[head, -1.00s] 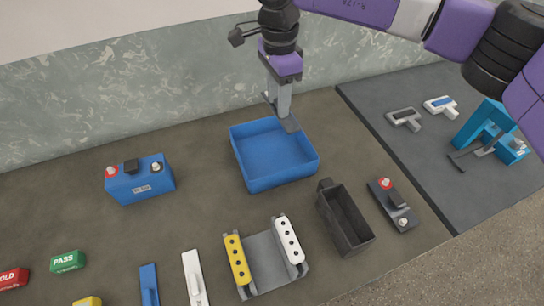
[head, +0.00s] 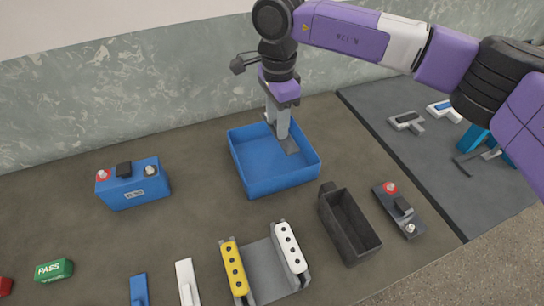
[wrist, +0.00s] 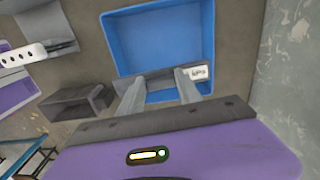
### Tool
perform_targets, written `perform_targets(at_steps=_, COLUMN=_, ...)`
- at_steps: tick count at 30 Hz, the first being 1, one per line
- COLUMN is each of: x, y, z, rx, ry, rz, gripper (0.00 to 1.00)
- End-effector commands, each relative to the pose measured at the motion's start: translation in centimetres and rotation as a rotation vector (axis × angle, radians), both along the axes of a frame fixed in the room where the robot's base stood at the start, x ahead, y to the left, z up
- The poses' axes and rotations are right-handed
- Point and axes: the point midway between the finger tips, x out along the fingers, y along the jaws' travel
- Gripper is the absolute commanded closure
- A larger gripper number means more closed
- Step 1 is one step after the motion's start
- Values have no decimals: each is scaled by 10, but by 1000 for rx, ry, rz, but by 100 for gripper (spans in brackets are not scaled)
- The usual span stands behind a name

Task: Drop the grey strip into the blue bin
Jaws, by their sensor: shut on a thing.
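The blue bin (head: 283,181) is an open square box near the middle of the head view. It also shows in the wrist view (wrist: 160,35). My gripper (head: 279,135) points down inside the bin's outline, toward its back right part. It is shut on the grey strip (head: 289,146). I cannot tell whether the strip touches the bin floor.
A black open box (head: 348,226) and a dark block with red and grey knobs (head: 398,210) stand right of the bin. A grey holder with yellow and white strips (head: 265,270) is in front. A blue battery (head: 133,185) is at left. Bare table lies between battery and bin.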

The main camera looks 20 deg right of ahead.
Motion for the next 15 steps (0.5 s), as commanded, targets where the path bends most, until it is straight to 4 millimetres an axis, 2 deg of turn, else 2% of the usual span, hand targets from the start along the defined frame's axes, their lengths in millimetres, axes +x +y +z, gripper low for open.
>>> perform_targets(at_steps=2, x=0, y=0, z=0, rx=0, ry=0, rz=0, gripper=98)
perform_targets(at_steps=3, x=0, y=0, z=0, rx=0, ry=0, rz=0, gripper=55)
perform_targets(at_steps=6, x=0, y=0, z=0, rx=0, ry=0, rz=0, gripper=36)
perform_targets(at_steps=15, x=0, y=0, z=1, rx=0, ry=0, rz=0, gripper=34)
